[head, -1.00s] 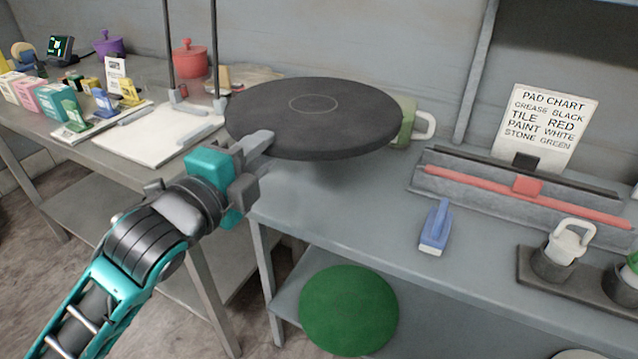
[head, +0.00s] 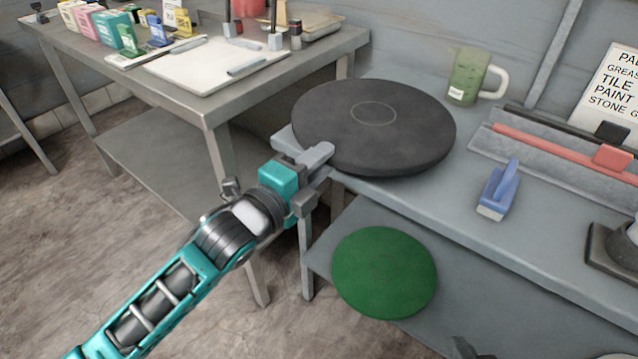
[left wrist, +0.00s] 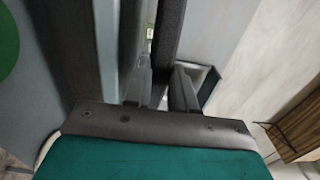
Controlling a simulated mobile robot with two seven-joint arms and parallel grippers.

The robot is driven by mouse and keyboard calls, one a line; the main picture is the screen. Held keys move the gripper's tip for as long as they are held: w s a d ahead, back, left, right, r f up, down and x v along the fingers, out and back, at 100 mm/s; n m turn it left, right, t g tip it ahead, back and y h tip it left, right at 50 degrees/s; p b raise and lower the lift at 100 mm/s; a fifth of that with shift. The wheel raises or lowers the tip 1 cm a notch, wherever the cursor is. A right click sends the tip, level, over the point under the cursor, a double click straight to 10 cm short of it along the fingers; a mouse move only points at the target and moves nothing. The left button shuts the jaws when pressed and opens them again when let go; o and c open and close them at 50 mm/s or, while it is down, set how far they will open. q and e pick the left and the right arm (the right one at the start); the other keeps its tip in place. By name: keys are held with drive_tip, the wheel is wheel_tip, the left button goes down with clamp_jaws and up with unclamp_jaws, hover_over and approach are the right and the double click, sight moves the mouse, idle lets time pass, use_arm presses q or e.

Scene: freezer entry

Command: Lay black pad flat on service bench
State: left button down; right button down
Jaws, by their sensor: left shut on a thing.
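The black pad (head: 372,140) is a thick round disc with a faint ring on top. In the head view it lies level at the left end of the grey service bench (head: 440,205), its left side by the bench's end. My left gripper (head: 318,160) is shut on the pad's near left edge. The left wrist view shows the pad edge-on (left wrist: 168,45) between the fingers. I cannot tell whether the pad's underside fully touches the bench. A dark tip at the bottom edge of the head view (head: 470,348) looks like my right gripper; its jaws cannot be made out.
A green mug-like holder (head: 468,78) stands behind the pad. A blue-handled tool (head: 498,190) and a rack with a red bar (head: 560,145) are to the right. A green pad (head: 385,272) lies on the lower shelf. A side table (head: 300,65) with boxes stands at left.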

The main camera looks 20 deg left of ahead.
use_arm(q)
wheel_tip(320, 180, down, 4)
drive_tip(key=shift+r+b, duration=0.1)
drive_tip(key=shift+b, duration=0.45)
drive_tip(key=c, duration=0.9)
unclamp_jaws()
drive_tip(key=shift+c, duration=0.2)
